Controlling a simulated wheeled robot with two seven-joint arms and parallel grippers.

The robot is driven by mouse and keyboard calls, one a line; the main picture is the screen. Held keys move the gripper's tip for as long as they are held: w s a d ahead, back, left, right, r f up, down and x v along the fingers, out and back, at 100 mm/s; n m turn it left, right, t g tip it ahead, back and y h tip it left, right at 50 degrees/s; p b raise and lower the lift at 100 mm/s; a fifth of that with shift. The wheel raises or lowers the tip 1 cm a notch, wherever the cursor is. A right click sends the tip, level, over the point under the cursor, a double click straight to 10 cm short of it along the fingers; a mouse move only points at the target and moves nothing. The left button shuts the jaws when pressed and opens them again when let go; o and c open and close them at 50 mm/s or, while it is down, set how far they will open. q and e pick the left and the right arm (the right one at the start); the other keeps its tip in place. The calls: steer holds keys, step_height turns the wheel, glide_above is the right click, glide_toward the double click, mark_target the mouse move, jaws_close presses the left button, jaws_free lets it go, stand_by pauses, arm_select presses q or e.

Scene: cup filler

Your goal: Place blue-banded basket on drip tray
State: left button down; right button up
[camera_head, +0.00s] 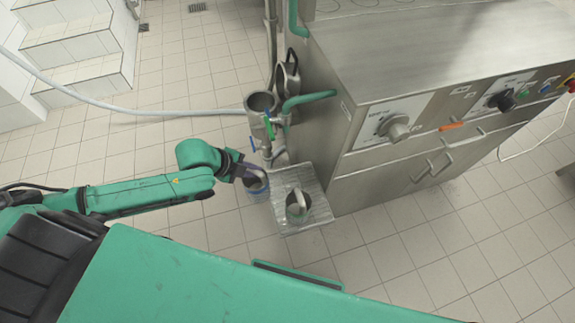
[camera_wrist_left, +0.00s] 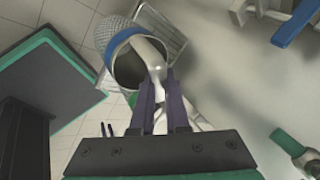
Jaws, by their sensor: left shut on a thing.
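The ribbed metal tray also shows behind the basket in the wrist view (camera_wrist_left: 172,42). My right gripper is not in view.
Behind the tray are a metal cylinder (camera_head: 261,102) and pipes with green and blue levers (camera_head: 268,126). A large steel machine (camera_head: 400,150) borders the tray's right side. Tiled floor lies open to the left.

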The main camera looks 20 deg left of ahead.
arm_select(q)
steer(key=w+d+f, duration=0.3)
steer(key=w+d, duration=0.4)
steer(key=w, duration=0.1)
steer(key=shift+w+d+f, duration=0.2)
steer(key=shift+d+f, duration=0.05)
steer(key=shift+d, duration=0.1)
steer(key=c, duration=0.9)
jaws_free()
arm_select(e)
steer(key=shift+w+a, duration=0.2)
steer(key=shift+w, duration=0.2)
arm_select(q)
steer(key=p+v, duration=0.2)
steer(key=v, duration=1)
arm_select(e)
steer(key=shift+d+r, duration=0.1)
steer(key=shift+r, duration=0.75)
